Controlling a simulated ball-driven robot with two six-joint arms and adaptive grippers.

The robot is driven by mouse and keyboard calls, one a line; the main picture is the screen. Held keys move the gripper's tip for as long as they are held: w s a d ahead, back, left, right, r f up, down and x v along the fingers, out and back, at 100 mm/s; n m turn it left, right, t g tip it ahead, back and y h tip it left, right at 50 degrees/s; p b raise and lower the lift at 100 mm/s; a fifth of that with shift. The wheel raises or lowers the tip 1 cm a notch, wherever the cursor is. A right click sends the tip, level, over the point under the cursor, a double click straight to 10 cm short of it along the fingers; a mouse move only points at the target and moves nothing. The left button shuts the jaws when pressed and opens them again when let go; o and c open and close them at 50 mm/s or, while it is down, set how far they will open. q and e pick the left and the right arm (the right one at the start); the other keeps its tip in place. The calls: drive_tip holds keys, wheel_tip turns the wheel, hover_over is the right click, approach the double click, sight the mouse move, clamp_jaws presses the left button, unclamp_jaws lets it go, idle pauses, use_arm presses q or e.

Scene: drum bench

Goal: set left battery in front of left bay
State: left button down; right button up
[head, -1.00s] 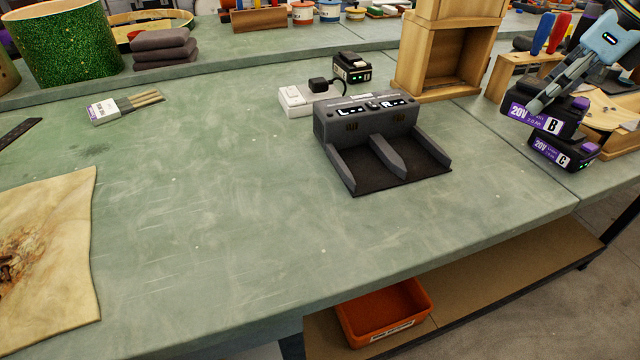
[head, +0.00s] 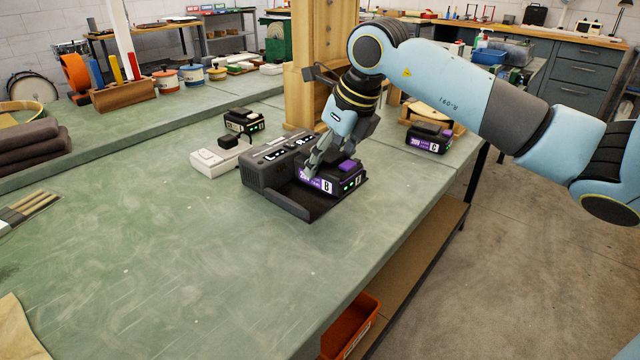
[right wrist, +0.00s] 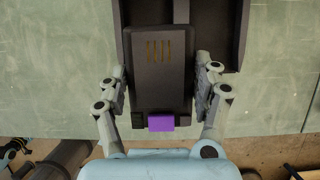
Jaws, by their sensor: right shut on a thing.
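The left battery, a black and purple pack marked B (head: 331,181), is held at the charger; it shows large in the right wrist view (right wrist: 159,75). My right gripper (head: 328,160) is shut on it, with a finger on each side. The two-bay charger (head: 258,177) is dark grey, with L and R labels on top. In the right wrist view the battery covers the charger's left side, and the other bay (right wrist: 218,35) shows empty. Whether the battery touches the charger floor, I cannot tell. My left gripper is not in view.
A second battery, marked C (head: 428,139), stands to the right on the bench. A white power block (head: 214,162) and another black battery (head: 243,121) are behind the charger. A wooden cabinet (head: 312,50) rises behind it.

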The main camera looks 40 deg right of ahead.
sight(321, 186)
drive_tip(key=shift+a+f, duration=0.25)
drive_tip(key=shift+a, duration=0.2)
drive_tip(key=shift+a+f, duration=0.2)
drive_tip(key=shift+a, duration=0.25)
drive_tip(key=shift+f, duration=0.25)
wheel_tip(321, 186, down, 3)
drive_tip(key=shift+f, duration=0.2)
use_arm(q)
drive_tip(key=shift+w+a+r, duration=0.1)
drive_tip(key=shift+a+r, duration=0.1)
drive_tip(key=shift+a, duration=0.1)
use_arm(e)
drive_tip(key=shift+f, duration=0.15)
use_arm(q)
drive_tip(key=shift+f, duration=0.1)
use_arm(e)
drive_tip(key=shift+f, duration=0.1)
drive_tip(key=o, duration=1.7)
